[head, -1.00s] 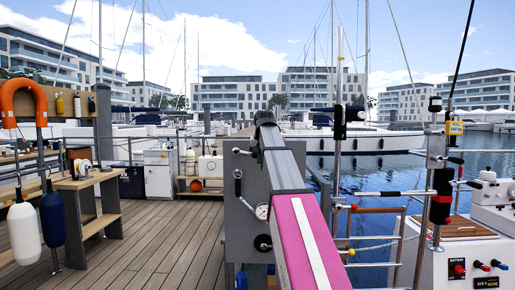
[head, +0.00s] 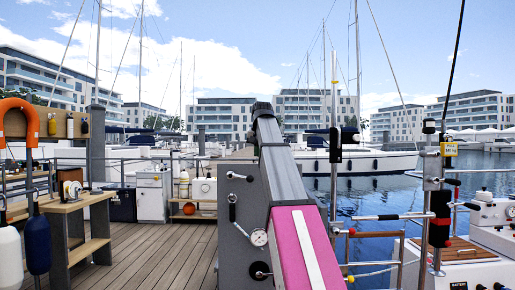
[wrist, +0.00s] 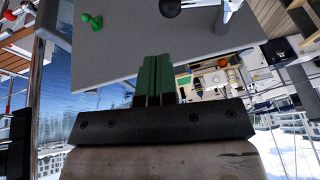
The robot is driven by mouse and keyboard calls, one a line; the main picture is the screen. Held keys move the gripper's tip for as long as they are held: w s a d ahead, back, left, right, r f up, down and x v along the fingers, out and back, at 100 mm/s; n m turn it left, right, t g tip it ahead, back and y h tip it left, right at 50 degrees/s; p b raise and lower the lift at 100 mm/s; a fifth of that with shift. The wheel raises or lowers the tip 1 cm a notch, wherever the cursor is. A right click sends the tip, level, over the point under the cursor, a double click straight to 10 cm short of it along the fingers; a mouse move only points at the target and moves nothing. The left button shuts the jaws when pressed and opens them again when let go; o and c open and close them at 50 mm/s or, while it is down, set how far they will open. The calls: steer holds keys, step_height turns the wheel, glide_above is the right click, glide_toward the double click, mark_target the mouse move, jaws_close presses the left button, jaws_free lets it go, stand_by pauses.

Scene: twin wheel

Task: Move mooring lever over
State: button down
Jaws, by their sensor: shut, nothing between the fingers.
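A grey cabinet (head: 240,202) stands ahead of me, partly behind my arm. On it is a slanting metal lever with a black grip (head: 232,198); a short rod with a dark knob (head: 232,177) sits above it. No label shows which is the mooring lever. In the wrist view, my gripper (wrist: 157,62) has its green fingers together with nothing between them. It points at a plain grey face (wrist: 130,50). A black ball knob (wrist: 170,7) and a green knob (wrist: 92,20) show beyond the fingertips, apart from them.
A round dial (head: 259,237) and a black knob (head: 261,270) sit low on the cabinet. A wooden bench (head: 75,205) stands left, with clear deck (head: 145,250) between. Railings (head: 375,235) and a white console (head: 465,265) stand right, with water behind.

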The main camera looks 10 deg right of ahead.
steer(key=a+x, duration=0.1)
steer(key=x, duration=0.8)
steer(key=shift+s+f, duration=0.15)
steer(key=shift+s, duration=0.05)
steer(key=shift+f+y, duration=0.2)
steer(key=shift+y, duration=0.1)
steer(key=shift+f, duration=0.15)
steer(key=w+a+f+m+t+y, duration=0.1)
steer(key=a+f+t+y, duration=0.3)
steer(key=f+y, duration=0.6)
steer(key=shift+w+a+f+m+t+y, duration=0.35)
steer(key=shift+a+m+y, duration=0.25)
steer(key=shift+a+m, duration=0.25)
steer(key=shift+s, duration=0.1)
stand_by(0.4)
